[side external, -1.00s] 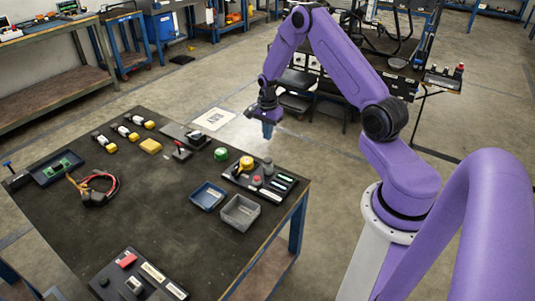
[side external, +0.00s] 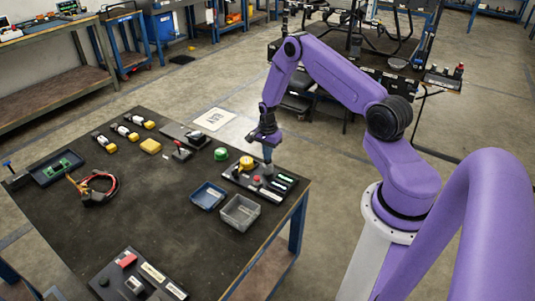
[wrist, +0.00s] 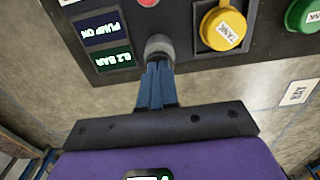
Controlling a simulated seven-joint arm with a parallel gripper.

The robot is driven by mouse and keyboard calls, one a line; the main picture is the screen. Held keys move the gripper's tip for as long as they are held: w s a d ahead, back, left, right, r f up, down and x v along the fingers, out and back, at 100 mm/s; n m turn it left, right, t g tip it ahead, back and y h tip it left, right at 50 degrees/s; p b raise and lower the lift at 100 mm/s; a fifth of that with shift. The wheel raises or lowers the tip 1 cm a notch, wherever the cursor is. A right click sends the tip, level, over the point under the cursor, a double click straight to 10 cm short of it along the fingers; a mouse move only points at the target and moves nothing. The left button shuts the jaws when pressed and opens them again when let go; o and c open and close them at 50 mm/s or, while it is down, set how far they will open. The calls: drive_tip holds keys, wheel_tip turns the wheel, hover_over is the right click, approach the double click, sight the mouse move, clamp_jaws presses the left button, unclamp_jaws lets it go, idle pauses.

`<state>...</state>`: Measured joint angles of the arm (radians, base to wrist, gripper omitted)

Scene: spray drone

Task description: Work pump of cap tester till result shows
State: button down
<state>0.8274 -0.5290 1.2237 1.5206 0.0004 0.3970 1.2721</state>
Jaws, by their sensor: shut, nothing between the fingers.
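The cap tester is a black panel (side external: 240,179) at the far right corner of the bench; it also shows in the wrist view (wrist: 125,62). On it are a yellow cap marked TANK (wrist: 223,26), a round grey pump knob (wrist: 158,45), a red button (side external: 257,179) and lit displays. Upside down in the wrist view, one display (wrist: 100,28) reads "PUMP ON" and another (wrist: 104,58) seems to read "0.2 BAR". My gripper (side external: 268,160) is shut and empty, pointing down. Its blue fingertips are at the grey knob and appear to touch it.
A blue tray (side external: 208,196) and a grey bin (side external: 240,212) stand in front of the tester. A green cap (side external: 221,154) sits to its left. The bench's right edge is close by. The middle of the bench (side external: 160,210) is clear.

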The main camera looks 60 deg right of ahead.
drive_tip(key=shift+f, duration=0.1)
drive_tip(key=shift+f, duration=0.95)
wheel_tip(320, 180, up, 14)
drive_tip(key=shift+r, duration=0.15)
idle(0.8)
